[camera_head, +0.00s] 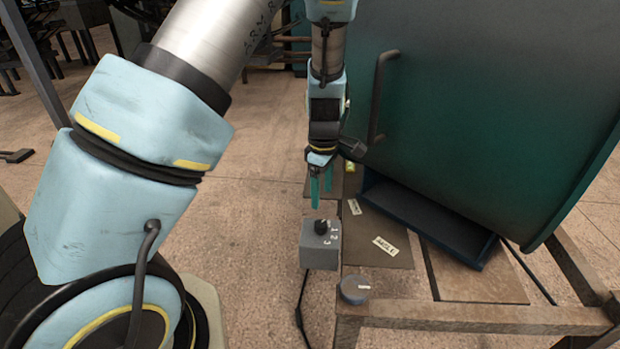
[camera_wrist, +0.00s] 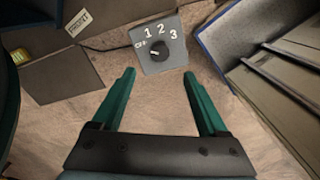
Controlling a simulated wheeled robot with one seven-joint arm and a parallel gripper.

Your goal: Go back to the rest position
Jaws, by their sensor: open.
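My gripper (camera_head: 321,186) points down with its two green fingers just above a small grey switch box (camera_head: 320,256). In the wrist view my gripper (camera_wrist: 163,103) has its fingers spread wide, with nothing between them. The switch box (camera_wrist: 159,62) also shows there, ahead of the fingertips and apart from them. It has a black knob (camera_wrist: 158,48) and the white marks OFF, 1, 2 and 3. The knob's pointer direction is too small to tell.
A large dark green drum (camera_head: 480,110) with a handle (camera_head: 379,95) stands right of my gripper. Below it are a blue tray (camera_head: 425,222), a wooden frame (camera_head: 470,318) and a small round grey container (camera_head: 354,289). A black cable runs down from the box. Open floor lies to the left.

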